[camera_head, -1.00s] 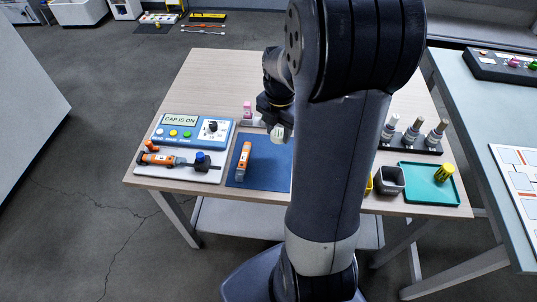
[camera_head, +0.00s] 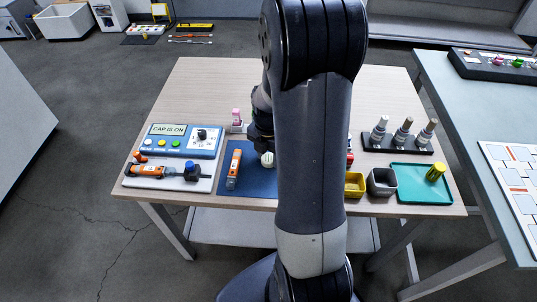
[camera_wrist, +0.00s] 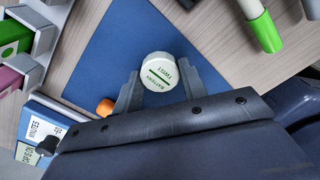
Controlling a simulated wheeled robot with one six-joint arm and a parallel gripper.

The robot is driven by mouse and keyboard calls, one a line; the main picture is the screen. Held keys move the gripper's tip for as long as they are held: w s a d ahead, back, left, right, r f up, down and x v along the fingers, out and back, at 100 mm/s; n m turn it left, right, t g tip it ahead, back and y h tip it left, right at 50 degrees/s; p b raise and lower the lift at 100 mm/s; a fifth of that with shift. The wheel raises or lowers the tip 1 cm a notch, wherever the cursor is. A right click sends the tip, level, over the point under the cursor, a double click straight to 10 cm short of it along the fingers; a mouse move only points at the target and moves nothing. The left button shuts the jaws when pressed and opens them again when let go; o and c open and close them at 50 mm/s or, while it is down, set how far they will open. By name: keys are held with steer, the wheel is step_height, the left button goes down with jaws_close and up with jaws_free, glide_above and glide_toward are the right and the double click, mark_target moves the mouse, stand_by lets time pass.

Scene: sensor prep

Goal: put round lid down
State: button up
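The round lid (camera_wrist: 160,72) is white with green lettering, "BATTERY" and "TWIST", facing the wrist camera. My gripper (camera_wrist: 159,78) has a finger on each side of it, and both seem to touch its rim. In the head view the pale lid (camera_head: 268,159) shows just below my gripper (camera_head: 263,145), over the blue mat (camera_head: 256,188). I cannot tell whether it touches the mat. My arm hides the mat's right part.
A blue "CAP IS ON" panel (camera_head: 160,152) and a white tray (camera_head: 145,182) lie further left. Right of my arm are a yellow bin (camera_head: 355,185), a grey bin (camera_head: 382,181) and a green tray (camera_head: 415,191).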

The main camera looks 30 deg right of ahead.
mark_target(268, 158)
steer(key=o, duration=0.4)
steer(key=shift+o, duration=0.2)
step_height(268, 158, up, 12)
steer(key=p, duration=0.1)
steer(key=shift+r+p, duration=0.15)
steer(key=shift+p, duration=0.25)
